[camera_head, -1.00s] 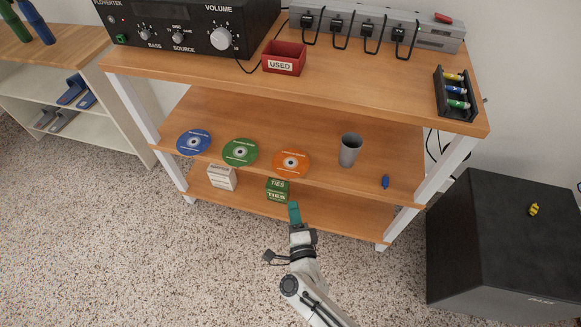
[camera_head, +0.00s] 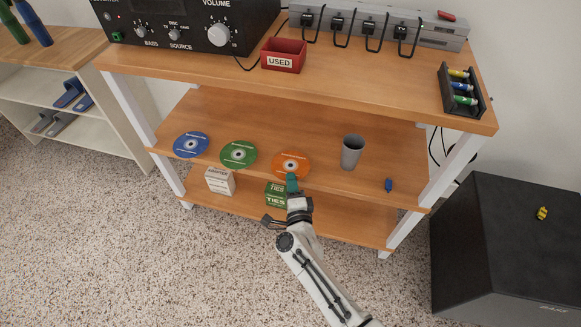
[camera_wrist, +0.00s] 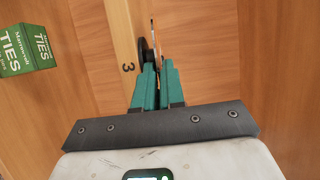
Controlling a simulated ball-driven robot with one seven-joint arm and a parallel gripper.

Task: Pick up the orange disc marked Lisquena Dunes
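The orange disc (camera_head: 291,164) lies flat on the middle shelf in the head view, at the front edge, right of a green disc (camera_head: 239,154) and a blue disc (camera_head: 191,145). I cannot read its label. My gripper (camera_head: 292,180) has its teal fingertips at the disc's front rim. In the wrist view, the two fingers of my gripper (camera_wrist: 159,67) stand close together. The disc (camera_wrist: 154,36) shows there as a thin edge-on line at the narrow gap between the tips. Whether the fingers press on it is not clear.
The shelf edge (camera_wrist: 125,50) carries a "3". A green TIES box (camera_head: 275,196) and a white box (camera_head: 220,181) stand on the bottom shelf. A grey cup (camera_head: 351,151) and a small blue object (camera_head: 389,185) are on the middle shelf. A black speaker (camera_head: 505,250) stands right.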

